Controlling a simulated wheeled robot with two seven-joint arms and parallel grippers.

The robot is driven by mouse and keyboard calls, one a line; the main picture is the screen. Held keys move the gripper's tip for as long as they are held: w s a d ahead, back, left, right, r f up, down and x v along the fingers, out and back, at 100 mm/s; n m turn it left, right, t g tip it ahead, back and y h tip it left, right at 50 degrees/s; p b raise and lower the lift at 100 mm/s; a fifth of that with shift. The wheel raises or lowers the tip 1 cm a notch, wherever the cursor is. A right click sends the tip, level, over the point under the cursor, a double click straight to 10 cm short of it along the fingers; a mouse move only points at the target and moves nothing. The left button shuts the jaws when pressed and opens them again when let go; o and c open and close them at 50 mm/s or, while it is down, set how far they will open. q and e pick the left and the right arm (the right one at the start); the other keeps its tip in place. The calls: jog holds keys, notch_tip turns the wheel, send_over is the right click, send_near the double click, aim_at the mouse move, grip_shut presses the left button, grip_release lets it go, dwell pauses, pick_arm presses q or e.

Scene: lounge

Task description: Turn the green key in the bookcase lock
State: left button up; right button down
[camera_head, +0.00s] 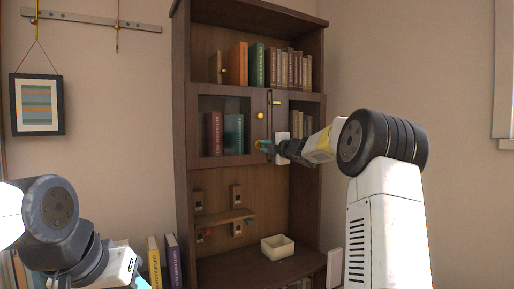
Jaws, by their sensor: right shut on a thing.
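The bookcase (184,130) is dark wood and stands against the wall in the middle of the view. Its left cabinet door (224,92) has a glass pane and a yellow knob (260,116). My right gripper (266,146) is at the door's right edge, shut on the small green key (264,142). The gripper hides the lock and most of the key, so I cannot tell how far the key is turned. My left gripper (138,278) is low at the left, partly cut off by the bottom edge, and its fingers do not show clearly.
Books (257,65) line the upper shelf, and more stand behind the glass. A cream open box (278,247) sits on the lower ledge. Small hooks or blocks (236,195) are on the lower back panel. A framed picture (37,103) hangs at left. Books (172,260) stand beside my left gripper.

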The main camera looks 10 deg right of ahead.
jog(key=shift+a+r, duration=0.1)
jog(key=shift+a, duration=0.1)
jog(key=shift+m, duration=0.6)
jog(key=c, duration=1.3)
grip_release()
jog(key=shift+w, duration=0.15)
jog(key=shift+c, duration=0.2)
jog(key=o, duration=0.4)
jog(key=shift+d, duration=0.1)
jog(key=v, duration=0.7)
